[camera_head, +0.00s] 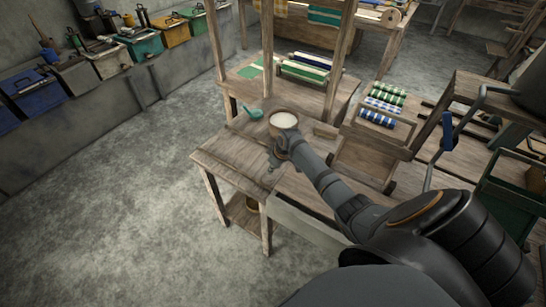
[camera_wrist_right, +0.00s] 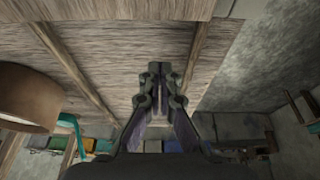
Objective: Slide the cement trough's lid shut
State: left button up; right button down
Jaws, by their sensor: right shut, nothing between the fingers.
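A long pale grey strip (camera_head: 305,220) runs along the front edge of the wooden table. It may be the cement trough or its lid, but I cannot tell which, nor whether it stands open. My arm hides its right end. My right gripper (camera_head: 274,164) points down over the tabletop, behind the strip and just in front of a round bowl (camera_head: 283,121) with white contents. In the wrist view the right gripper (camera_wrist_right: 158,72) is shut and empty above the planks, with the bowl (camera_wrist_right: 32,92) at the left. My left gripper is not in view.
A teal scoop (camera_head: 253,112) lies left of the bowl. Wooden posts (camera_head: 267,50) rise behind it. A rack with blue and green rolls (camera_head: 378,118) stands to the right. The table's left corner (camera_head: 222,160) is clear. Toolboxes (camera_head: 108,62) line the wall ledge.

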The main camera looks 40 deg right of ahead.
jog(key=s+a+v, duration=0.1)
jog(key=v, duration=0.7)
jog(key=s+a+f, duration=0.3)
jog(key=s+a, duration=0.5)
jog(key=s, duration=0.3)
jog(key=s+a+r+m+h, duration=0.1)
jog(key=s+a+r+m, duration=0.1)
jog(key=s, duration=0.4)
jog(key=s+a+r+m+h, duration=0.1)
jog(key=s+a+r, duration=0.15)
jog(key=s, duration=0.25)
jog(key=s+d+f+g+b, duration=0.1)
jog(key=d+f, duration=0.1)
jog(key=f, duration=1.1)
jog(key=s+d+f+b, duration=0.1)
jog(key=d+f, duration=0.1)
jog(key=f, duration=1.2)
pick_arm(q)
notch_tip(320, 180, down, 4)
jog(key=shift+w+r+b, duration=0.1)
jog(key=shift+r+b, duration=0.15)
jog(key=shift+b, duration=0.55)
pick_arm(e)
jog(key=s+f+m+g, duration=0.1)
jog(key=s+f, duration=1.7)
jog(key=s, duration=0.1)
jog(key=shift+s+d, duration=0.15)
jog(key=shift+d, duration=0.25)
